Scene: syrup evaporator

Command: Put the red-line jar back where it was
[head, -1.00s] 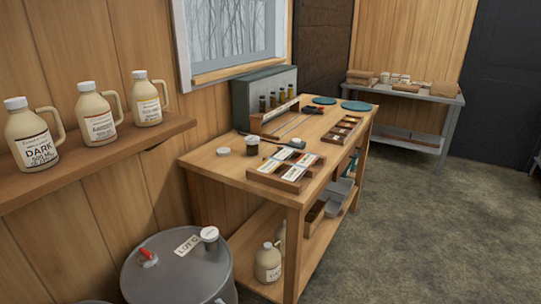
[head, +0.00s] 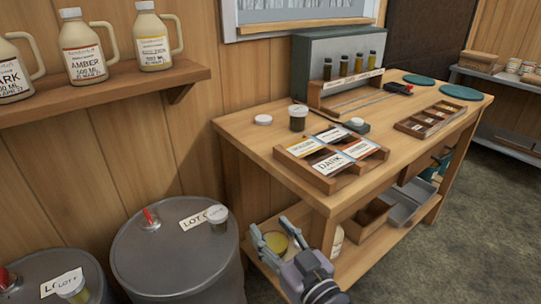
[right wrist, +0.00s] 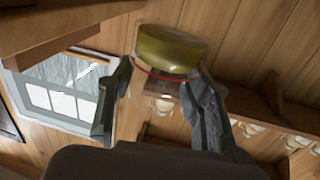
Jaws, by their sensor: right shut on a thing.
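My right gripper (head: 276,243) is at the bottom of the head view, in front of the workbench and just right of a grey drum. It is shut on the red-line jar (right wrist: 167,55), a small clear jar with yellow-olive content and a red line around it. In the head view the jar (head: 277,241) shows only as a yellow patch between the fingers. The jar is held in the air, apart from the bench. My left gripper is not in view.
The workbench (head: 240,126) holds a dark jar (head: 298,118), a label tray (head: 285,158) and a rack with several sample bottles (head: 344,66). Lidded jars stand on the grey drums, by the LOT cards (head: 217,218) (head: 72,287). Jugs stand on the wall shelf (head: 110,93).

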